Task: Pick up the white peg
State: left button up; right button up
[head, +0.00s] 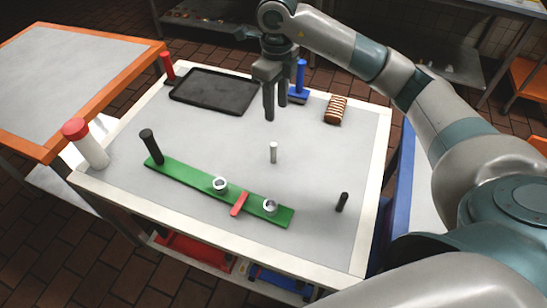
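The white peg (273,152) stands upright on the grey table top, near the middle of the table in the head view. My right gripper (275,108) points down over the table, above and a little behind the peg in the picture. Its two fingers are apart with nothing between them, and it does not touch the peg. My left gripper is not in view.
A green board (177,176) with white rings and a red piece (239,204) lies in front of the peg. A black peg (342,202) stands right. A dark tray (215,91), a blue-handled tool (300,77) and a striped brown block (336,110) sit behind. Bare table surrounds the white peg.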

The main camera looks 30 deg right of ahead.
aim_at(275, 144)
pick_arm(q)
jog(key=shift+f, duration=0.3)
pick_arm(e)
jog(key=shift+f, duration=0.4)
